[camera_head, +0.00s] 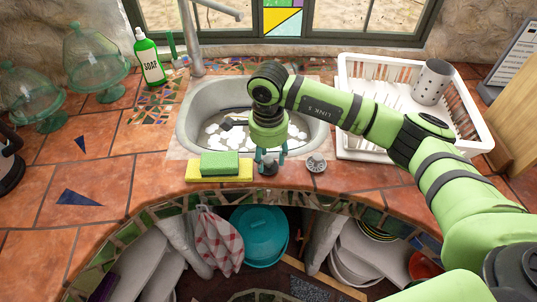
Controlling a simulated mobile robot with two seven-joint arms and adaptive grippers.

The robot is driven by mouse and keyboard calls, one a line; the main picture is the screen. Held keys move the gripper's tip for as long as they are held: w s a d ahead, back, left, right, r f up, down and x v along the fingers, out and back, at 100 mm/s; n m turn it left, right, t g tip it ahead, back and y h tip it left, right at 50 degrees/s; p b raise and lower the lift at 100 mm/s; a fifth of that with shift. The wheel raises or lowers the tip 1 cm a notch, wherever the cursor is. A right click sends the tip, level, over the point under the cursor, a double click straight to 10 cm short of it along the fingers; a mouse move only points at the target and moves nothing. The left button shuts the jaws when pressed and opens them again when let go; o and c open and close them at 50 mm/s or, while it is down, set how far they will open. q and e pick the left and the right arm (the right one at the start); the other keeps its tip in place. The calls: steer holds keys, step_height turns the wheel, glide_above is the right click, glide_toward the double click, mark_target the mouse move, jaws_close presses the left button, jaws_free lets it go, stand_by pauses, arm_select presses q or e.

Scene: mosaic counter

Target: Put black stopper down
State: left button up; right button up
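The black stopper (268,169) is a small dark piece at the front rim of the sink, right of the sponges. My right gripper (270,158) points straight down over it, with its teal fingers apart and the stopper between or just below the tips. I cannot tell whether the fingers press on it, or whether it touches the counter. My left gripper is not in view.
A grey sink strainer (316,163) sits just right of the stopper. Green and yellow sponges (220,165) lie to the left. The sink (192,122) behind holds suds and a dark utensil. A white dish rack (465,90) stands right.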

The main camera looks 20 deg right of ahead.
mark_target(268, 159)
steer(key=shift+r+p, duration=0.3)
step_height(268, 159, up, 12)
steer(key=b, duration=0.3)
steer(key=shift+f, duration=0.15)
